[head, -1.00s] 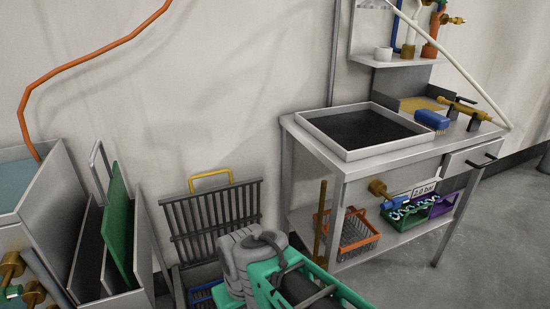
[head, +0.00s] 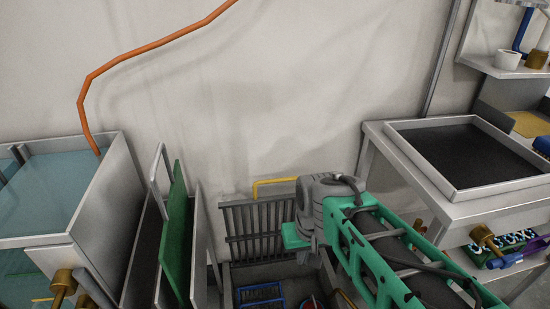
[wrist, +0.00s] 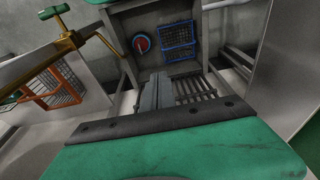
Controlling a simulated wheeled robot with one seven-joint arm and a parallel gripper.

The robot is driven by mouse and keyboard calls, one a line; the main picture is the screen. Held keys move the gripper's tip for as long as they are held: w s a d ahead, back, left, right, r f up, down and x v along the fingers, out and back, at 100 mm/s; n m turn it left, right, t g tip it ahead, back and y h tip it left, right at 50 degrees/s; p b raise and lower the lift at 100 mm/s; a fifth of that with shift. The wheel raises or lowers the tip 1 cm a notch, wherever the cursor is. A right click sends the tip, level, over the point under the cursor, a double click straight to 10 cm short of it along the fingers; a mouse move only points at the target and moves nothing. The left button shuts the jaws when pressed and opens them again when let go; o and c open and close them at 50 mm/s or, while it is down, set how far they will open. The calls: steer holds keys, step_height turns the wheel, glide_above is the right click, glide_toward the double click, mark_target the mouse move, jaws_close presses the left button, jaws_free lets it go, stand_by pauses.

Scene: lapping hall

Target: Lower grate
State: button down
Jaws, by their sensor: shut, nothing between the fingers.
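The grate (head: 240,232) is a dark grey barred panel with a yellow handle (head: 275,182) along its top. It stands upright against the wall at the back of a grey basin in the head view. Dark bars, likely the grate's, show beyond my fingers in the wrist view (wrist: 196,88). My gripper (wrist: 152,80) is shut and empty, its grey fingers side by side. In the head view my wrist is just right of the grate and overlaps its right edge; the fingertips are hidden there. I cannot tell whether they touch the grate.
A blue basket (head: 262,297) and a round red-topped thing (wrist: 141,43) are in the basin. A green panel (head: 176,235) stands in a rack at left, beside a tank (head: 115,190). A bench with a black-bottomed tray (head: 470,155) is at right.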

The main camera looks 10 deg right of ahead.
steer(key=w+r+p, duration=0.7)
steer(key=w, duration=0.5)
steer(key=w+r+p, duration=0.7)
steer(key=w, duration=0.6)
steer(key=shift+t, duration=0.3)
steer(key=x, duration=0.3)
steer(key=b+x, duration=0.1)
steer(key=x, duration=0.3)
steer(key=a+b+x, duration=0.1)
steer(key=x, duration=0.2)
steer(key=shift+w+f, duration=0.15)
steer(key=shift+f, duration=0.1)
steer(key=shift+f, duration=0.1)
